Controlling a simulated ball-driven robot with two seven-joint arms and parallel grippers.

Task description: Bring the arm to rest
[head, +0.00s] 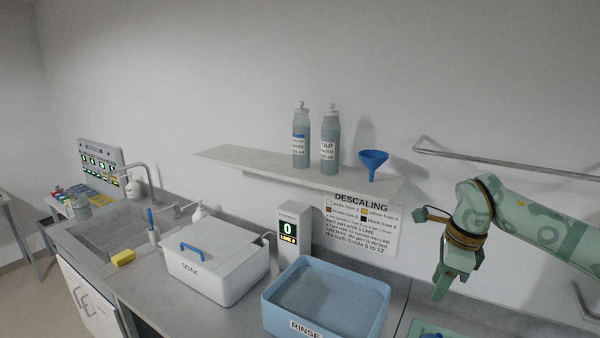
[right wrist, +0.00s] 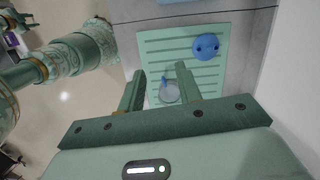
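My right arm comes in from the right in the head view, its gripper (head: 440,284) pointing down in the air beyond the right end of the blue rinse tub. In the right wrist view the two fingers of this gripper (right wrist: 160,72) stand apart with nothing held between them. Below them is a pale green ribbed mat (right wrist: 213,75). A blue round piece (right wrist: 206,46) and a small clear round piece (right wrist: 169,94) with a blue part lie on it.
The blue RINSE tub (head: 377,305), white SOAK box (head: 240,288) and readout post (head: 289,214) stand on the counter. Above, a shelf (head: 235,157) carries two bottles (head: 300,145) and a blue funnel (head: 372,160). A wall rail (head: 510,159) runs above my right arm.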

